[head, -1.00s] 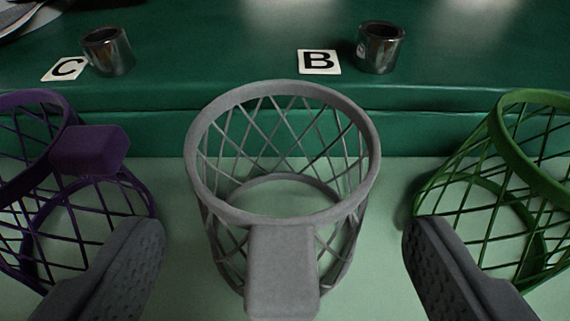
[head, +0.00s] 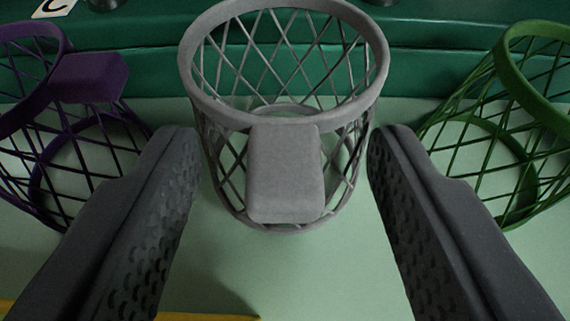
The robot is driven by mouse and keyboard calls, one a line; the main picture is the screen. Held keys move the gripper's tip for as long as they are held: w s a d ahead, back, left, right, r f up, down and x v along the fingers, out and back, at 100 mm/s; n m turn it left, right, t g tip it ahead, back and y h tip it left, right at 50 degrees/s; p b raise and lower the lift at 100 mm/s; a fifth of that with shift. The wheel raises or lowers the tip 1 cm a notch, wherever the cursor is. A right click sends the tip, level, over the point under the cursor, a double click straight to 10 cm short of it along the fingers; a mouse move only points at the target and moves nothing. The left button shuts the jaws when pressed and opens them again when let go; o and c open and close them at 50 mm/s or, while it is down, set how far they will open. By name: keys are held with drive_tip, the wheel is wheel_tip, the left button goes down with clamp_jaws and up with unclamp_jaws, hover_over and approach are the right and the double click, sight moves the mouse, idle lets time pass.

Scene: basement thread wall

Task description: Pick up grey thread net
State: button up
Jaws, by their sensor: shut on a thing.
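The grey thread net (head: 285,170) is a round open basket of crossed grey strands with a thick top ring and a solid block tab on its near side. It stands upright on the pale green surface in the middle of the head view. My gripper (head: 282,140) is shut on the net, with one dark textured finger at its left side and one at its right. The exact contact at the fingertips is hard to see.
A purple net (head: 88,78) stands close on the left and a green net (head: 540,85) close on the right. A dark green ledge (head: 430,60) rises behind. A yellow strip (head: 205,317) crosses the lower left. The pale surface in front is clear.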

wheel_tip(320, 180, up, 3)
drive_tip(key=shift+f+p, duration=0.1)
drive_tip(key=shift+p, duration=0.3)
drive_tip(key=s, duration=0.4)
drive_tip(key=s+r+p, duration=0.1)
drive_tip(key=s, duration=0.9)
drive_tip(key=shift+d+r+p, duration=0.15)
drive_tip(key=shift+r+p, duration=0.1)
drive_tip(key=shift+p, duration=0.15)
drive_tip(key=shift+c, duration=0.2)
drive_tip(key=shift+s, duration=1.05)
